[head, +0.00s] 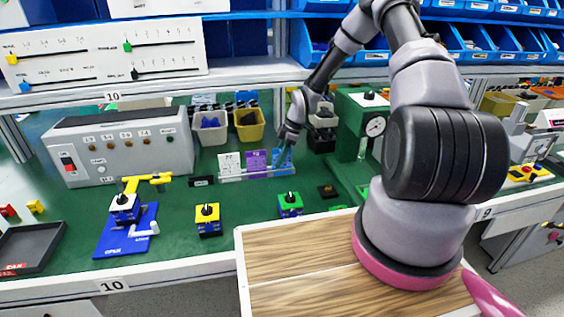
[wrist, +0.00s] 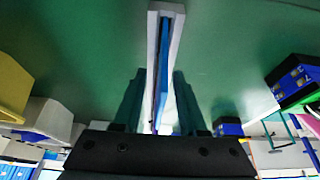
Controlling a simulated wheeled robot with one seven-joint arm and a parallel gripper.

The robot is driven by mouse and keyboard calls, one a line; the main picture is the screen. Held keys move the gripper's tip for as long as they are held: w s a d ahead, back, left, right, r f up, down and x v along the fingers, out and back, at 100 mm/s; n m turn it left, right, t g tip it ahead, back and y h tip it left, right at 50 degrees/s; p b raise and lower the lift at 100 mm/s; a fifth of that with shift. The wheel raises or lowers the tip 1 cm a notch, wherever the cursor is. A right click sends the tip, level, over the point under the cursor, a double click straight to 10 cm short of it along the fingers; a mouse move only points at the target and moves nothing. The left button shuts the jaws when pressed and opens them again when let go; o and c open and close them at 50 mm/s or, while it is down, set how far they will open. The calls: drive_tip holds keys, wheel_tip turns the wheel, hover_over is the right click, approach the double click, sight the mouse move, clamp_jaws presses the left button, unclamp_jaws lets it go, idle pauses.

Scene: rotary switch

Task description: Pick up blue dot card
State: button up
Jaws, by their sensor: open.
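The blue card (head: 287,161) stands at the right end of a pale card holder (head: 232,178) on the green bench in the head view, beside a purple card (head: 256,163) and a white card (head: 229,165). My gripper (head: 279,165) reaches down over the blue card and hides part of it. In the wrist view, the blue card (wrist: 164,85) shows edge-on as a thin strip in the pale holder. My open gripper (wrist: 160,108) has one dark finger on each side of this strip. Contact with the card cannot be told. Any dot on the card is too small to see.
A grey control box (head: 120,145) and a yellow bin (head: 249,125) stand left of and behind the cards. A green press with a gauge (head: 375,126) stands to the right. Small switch boxes, such as the green-topped one (head: 290,205), are in front.

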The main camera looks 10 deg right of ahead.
clamp_jaws()
drive_tip(key=shift+r, duration=0.15)
